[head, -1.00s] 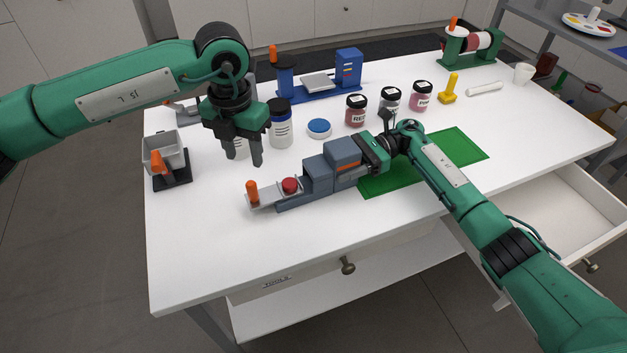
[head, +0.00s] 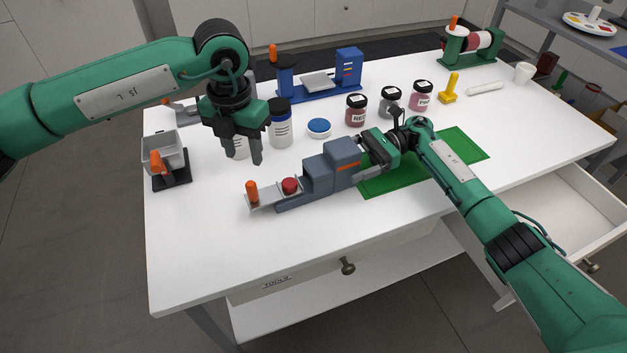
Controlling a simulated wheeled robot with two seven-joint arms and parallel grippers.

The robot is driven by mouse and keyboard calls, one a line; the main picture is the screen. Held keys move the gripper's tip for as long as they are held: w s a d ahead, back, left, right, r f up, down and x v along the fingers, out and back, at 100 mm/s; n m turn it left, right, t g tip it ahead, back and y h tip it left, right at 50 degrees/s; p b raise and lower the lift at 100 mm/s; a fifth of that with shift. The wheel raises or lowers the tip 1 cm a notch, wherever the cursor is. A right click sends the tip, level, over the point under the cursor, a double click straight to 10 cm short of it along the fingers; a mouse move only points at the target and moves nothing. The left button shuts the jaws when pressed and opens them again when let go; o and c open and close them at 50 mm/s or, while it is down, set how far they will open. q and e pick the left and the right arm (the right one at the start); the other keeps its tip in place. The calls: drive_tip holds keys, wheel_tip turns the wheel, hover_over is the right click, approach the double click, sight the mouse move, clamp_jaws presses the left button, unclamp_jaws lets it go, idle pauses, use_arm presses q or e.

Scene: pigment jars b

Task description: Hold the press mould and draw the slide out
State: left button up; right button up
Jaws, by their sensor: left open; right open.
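The blue-grey press mould (head: 341,152) lies on the white table in front of me. Its light grey slide (head: 270,198) sticks out at the left end, with an upright orange handle (head: 252,191) and a red round piece (head: 290,186) on it. My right gripper (head: 366,160) is open at the mould's right end; its fingertips are partly hidden, so I cannot tell whether they touch the mould. My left gripper (head: 242,160) is open and empty, pointing down above the table, behind and above the slide's handle.
A blue lid (head: 319,127) and several pigment jars (head: 356,111) stand behind the mould. A green mat (head: 462,146) lies to the right. The table front is clear; a drawer (head: 570,212) is open at right.

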drive_tip(key=v, duration=0.9)
drive_tip(key=shift+d, duration=0.15)
